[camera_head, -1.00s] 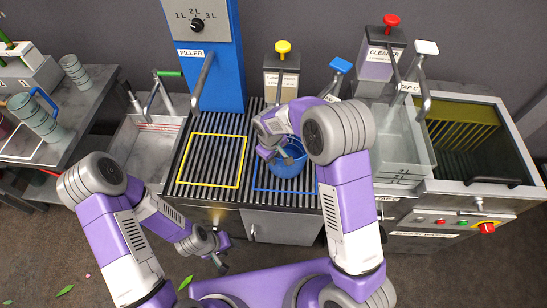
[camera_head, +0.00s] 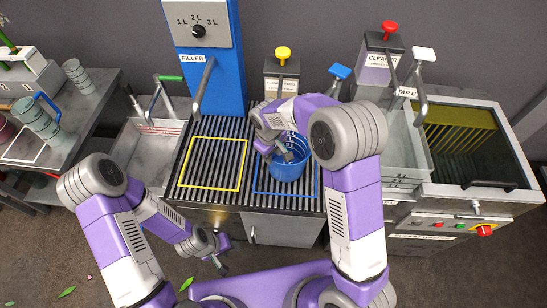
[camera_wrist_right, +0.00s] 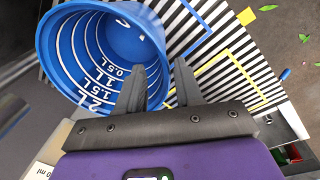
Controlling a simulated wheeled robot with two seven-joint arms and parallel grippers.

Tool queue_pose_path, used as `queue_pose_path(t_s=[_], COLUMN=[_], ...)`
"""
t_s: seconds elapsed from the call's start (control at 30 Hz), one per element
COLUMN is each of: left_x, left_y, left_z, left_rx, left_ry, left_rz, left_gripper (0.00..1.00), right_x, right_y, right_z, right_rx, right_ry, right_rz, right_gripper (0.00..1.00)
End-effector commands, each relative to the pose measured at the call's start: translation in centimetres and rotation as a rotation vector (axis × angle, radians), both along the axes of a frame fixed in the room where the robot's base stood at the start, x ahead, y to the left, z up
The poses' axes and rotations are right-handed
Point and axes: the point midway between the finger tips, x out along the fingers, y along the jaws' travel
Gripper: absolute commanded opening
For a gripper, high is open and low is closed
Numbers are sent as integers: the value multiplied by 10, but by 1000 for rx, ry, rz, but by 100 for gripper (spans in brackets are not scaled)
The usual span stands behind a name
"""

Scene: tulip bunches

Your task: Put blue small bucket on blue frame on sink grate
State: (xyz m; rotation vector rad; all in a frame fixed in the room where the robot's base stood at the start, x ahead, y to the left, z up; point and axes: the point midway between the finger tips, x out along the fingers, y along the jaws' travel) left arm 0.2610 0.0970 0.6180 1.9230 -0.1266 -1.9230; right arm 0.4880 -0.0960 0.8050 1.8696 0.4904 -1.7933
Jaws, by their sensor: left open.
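The blue small bucket (camera_head: 287,168) stands upright on the dark sink grate (camera_head: 214,152), inside the blue frame (camera_head: 256,180). In the right wrist view the bucket (camera_wrist_right: 85,45) shows its open mouth and white litre marks. My right gripper (camera_head: 278,153) is at the bucket's near left rim. In the right wrist view its fingers (camera_wrist_right: 160,80) are apart, one over the bucket mouth and one outside the rim. I see a gap between the fingertips. My left gripper (camera_head: 223,258) is open and empty, low in front of the cabinet.
The yellow frame (camera_head: 212,164) on the grate is empty. The blue filler (camera_head: 207,80) and a yellow-topped dispenser (camera_head: 283,75) stand behind. A sink basin (camera_head: 150,150) lies left and a clear basin (camera_head: 403,150) right. A table with cups (camera_head: 35,120) is far left.

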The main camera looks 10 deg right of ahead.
Motion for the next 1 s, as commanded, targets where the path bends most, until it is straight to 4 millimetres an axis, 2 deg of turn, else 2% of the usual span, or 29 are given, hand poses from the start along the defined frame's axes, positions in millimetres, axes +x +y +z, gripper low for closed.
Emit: queue_pose_path(t_s=[0.03,0.1,0.33,0.5,1.0], left_x=[0,0,0,0,0], left_y=[0,0,0,0,0], left_z=[6,10,18,19,18], left_rx=[0,0,0,0,0], left_ry=[0,0,0,0,0], left_rz=[0,0,0,0,0], left_gripper=[43,43,43,43,43], right_x=[0,-1,-4,-4,-5], right_y=[1,3,5,5,5], right_z=[15,29,59,65,64], right_rx=[2,2,1,0,0], right_ry=[-3,-3,-2,0,0], right_rz=[0,1,-1,-1,0], right_gripper=[35,35,35,35,35])
